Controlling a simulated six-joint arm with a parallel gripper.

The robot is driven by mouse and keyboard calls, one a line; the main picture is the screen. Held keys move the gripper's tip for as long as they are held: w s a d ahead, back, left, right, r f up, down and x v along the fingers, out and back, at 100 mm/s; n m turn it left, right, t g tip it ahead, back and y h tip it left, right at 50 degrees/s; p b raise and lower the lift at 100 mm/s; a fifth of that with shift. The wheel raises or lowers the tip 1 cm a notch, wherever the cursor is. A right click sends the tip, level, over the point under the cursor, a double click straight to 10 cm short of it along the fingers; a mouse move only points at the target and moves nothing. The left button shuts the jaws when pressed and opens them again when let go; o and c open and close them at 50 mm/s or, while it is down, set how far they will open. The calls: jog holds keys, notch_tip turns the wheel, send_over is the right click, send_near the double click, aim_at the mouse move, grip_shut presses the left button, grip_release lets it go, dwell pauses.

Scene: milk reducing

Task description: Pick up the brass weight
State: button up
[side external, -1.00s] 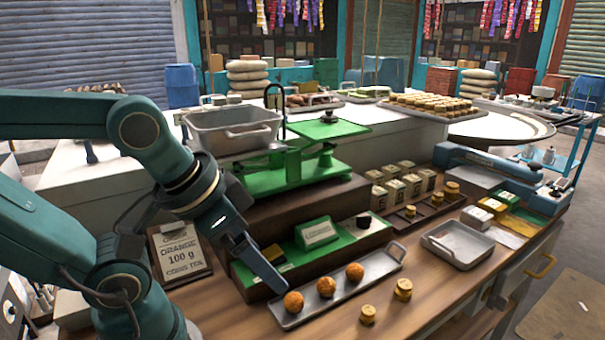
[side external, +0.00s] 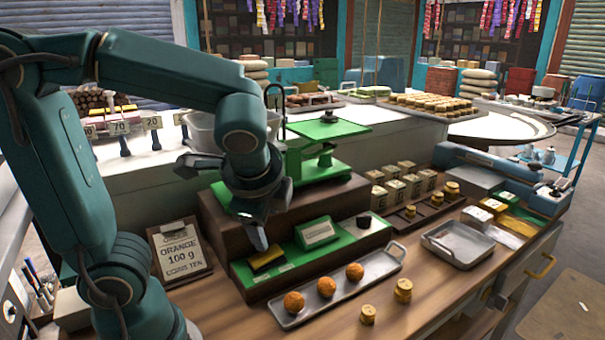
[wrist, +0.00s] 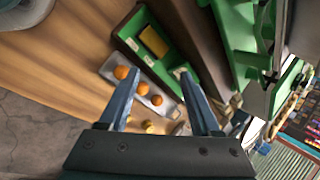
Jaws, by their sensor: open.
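Several small brass weights show in the side view. A short one (side external: 367,314) and a taller one (side external: 403,290) stand on the wooden counter in front of the tray of orange balls. Others, such as one at the right end (side external: 452,190), stand in a dark wooden rack. I cannot tell which one the task means. My gripper (side external: 270,222) is open and empty, above the left part of the green-topped box, left of and apart from all the weights. The wrist view shows both spread fingers (wrist: 160,72), with small brass pieces (wrist: 147,126) partly seen between them.
A metal tray (side external: 285,319) holds three orange balls. The green-topped box (side external: 345,236) carries a yellow block (side external: 267,258) and a sign. A green scale (side external: 270,180) stands behind.

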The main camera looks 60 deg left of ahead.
jog(key=w+d+f+m+y, duration=0.1)
jog(key=w+f+m+y, duration=0.15)
jog(key=w+m, duration=0.35)
jog(key=m+t+y, duration=0.2)
jog(key=m+t, duration=0.4)
jog(key=m, duration=0.4)
send_over(369, 311)
jog(key=s, duration=0.2)
jog(key=shift+h, duration=0.25)
jog(key=f, duration=0.8)
jog(key=shift+w+d, duration=0.2)
jog(key=shift+w, duration=0.05)
jog(key=f+m, duration=0.1)
jog(key=s+d+f, duration=0.1)
jog(key=d+f+m, duration=0.1)
jog(key=shift+s+d+f+m+t, duration=0.15)
jog(key=shift+s+f+m+t, duration=0.15)
jog(key=shift+s+f+t, duration=0.1)
jog(key=shift+h, duration=0.3)
jog(key=shift+x, duration=2.4)
grip_shut()
